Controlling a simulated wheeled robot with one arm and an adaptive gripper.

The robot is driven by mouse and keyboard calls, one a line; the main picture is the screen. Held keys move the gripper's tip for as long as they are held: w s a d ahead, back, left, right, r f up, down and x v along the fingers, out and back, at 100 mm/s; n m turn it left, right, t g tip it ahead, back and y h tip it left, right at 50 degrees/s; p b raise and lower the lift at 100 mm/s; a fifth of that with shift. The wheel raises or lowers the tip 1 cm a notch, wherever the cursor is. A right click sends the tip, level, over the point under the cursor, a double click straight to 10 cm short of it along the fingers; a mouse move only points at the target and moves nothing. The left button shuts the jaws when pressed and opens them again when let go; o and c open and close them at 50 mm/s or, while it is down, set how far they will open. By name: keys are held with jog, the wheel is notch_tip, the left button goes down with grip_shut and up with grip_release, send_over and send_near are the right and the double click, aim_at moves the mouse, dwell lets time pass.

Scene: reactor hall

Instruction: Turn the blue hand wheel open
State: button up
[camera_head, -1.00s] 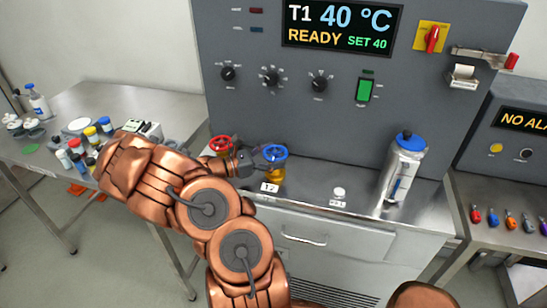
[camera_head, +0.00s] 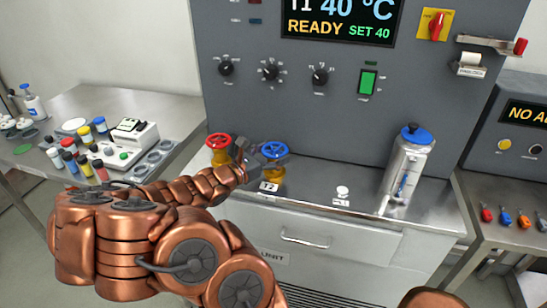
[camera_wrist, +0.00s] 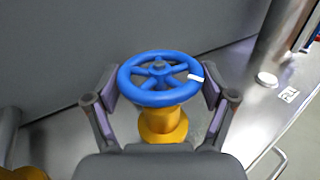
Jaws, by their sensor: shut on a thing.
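The blue hand wheel (camera_head: 275,150) sits on a yellow valve body on the steel ledge in front of the grey panel, behind the T2 label. In the wrist view the blue wheel (camera_wrist: 160,78) fills the middle, with a white mark on its right rim and the yellow stem (camera_wrist: 162,124) below. My gripper (camera_wrist: 160,92) is shut on the wheel, one finger on each side of the rim. In the head view my gripper (camera_head: 252,160) reaches the wheel from the left, and my arm hides part of the ledge.
A red hand wheel (camera_head: 219,141) stands just left of the blue one. A silver bottle with a blue cap (camera_head: 408,165) stands to the right, with a small white button (camera_head: 342,191) between. The panel display (camera_head: 338,22) reads 40 °C and READY.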

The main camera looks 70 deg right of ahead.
jog(key=shift+w+r+n+t+h+b, duration=0.15)
jog(key=shift+w+n+t+h+b, duration=0.25)
jog(key=shift+b, duration=0.9)
jog(key=shift+o, duration=0.2)
jog(key=f+t+b, duration=0.1)
jog(key=b, duration=0.5)
jog(key=shift+d+f+n+t, duration=0.15)
jog(key=shift+f+n+t, duration=0.15)
jog(key=shift+f+n, duration=0.1)
jog(key=shift+o, duration=0.2)
jog(key=b, duration=0.4)
jog(key=shift+d+f+t, duration=0.15)
jog(key=shift+f+t, duration=0.05)
jog(key=shift+t, duration=0.1)
jog(key=shift+f+b, duration=0.1)
jog(key=shift+b, duration=0.85)
jog(key=n+t+b, duration=0.1)
jog(key=b, duration=0.5)
jog(key=shift+s+r+t+b, duration=0.15)
jog(key=shift+r+t+b, duration=0.1)
jog(key=shift+t+b, duration=0.1)
jog(key=b, duration=0.4)
jog(key=shift+s+r+n+t, duration=0.1)
jog(key=shift+r+n+t, duration=0.25)
jog(key=shift+n, duration=0.05)
jog(key=shift+c, duration=0.4)
jog(key=shift+h+b, duration=0.3)
jog(key=shift+b, duration=0.7)
